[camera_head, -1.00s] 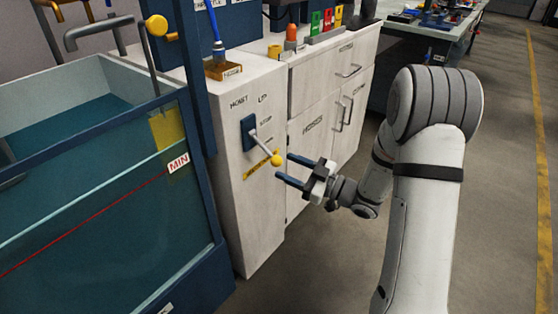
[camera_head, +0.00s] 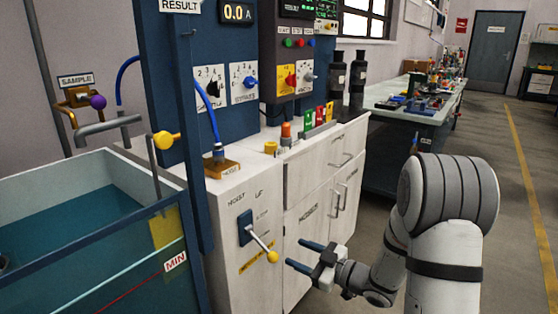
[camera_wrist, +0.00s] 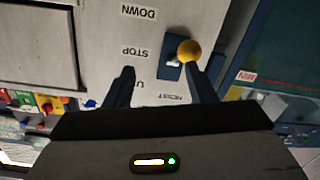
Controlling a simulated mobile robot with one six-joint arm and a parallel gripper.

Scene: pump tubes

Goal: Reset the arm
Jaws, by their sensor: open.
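My gripper (camera_head: 306,256) is open and empty, in front of the white cabinet (camera_head: 228,283). Its two dark fingers point left toward the hoist lever (camera_head: 258,243), a metal rod with a yellow ball end on a blue plate. In the head view the ball is just left of the fingertips, and a small gap shows. In the wrist view the gripper (camera_wrist: 161,80) has its fingers apart, and the lever's yellow ball (camera_wrist: 189,50) is near the tip of the right finger. I cannot tell if they touch. Labels UP, STOP and DOWN show beside the lever.
A water tank (camera_head: 92,243) with a MIN mark stands at the left. Blue control panels (camera_head: 222,70) rise behind the cabinet. A workbench (camera_head: 405,135) with clutter is farther back. The floor (camera_head: 510,240) at the right is clear.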

